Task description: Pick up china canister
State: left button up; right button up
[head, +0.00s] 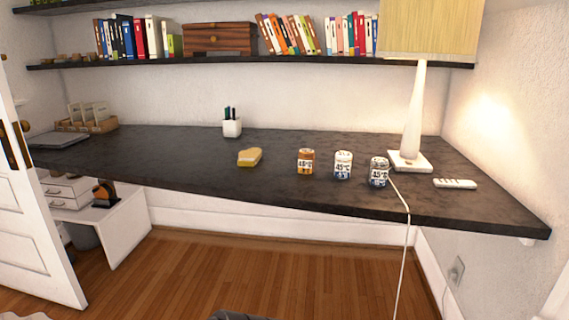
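Three small canisters stand upright in a row on the dark desk (190,150), right of its middle. One is orange-brown with a white label (305,161). The middle one is white with blue markings (343,164), and the right one is greyish white with dark blue markings (379,171). All seem to carry a "45°C" print. The middle and right ones look most like china, but I cannot tell which is the china canister. Neither of my grippers is in view.
A lamp (411,120) stands close behind the right canister, its cord hanging over the front edge. A remote (455,183), a yellow sponge-like block (249,157) and a pen cup (232,124) are on the desk. A shelf (200,62) hangs above; an open door (35,220) stands left.

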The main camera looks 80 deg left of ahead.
aim_at(343, 166)
jog(key=u, duration=2.15)
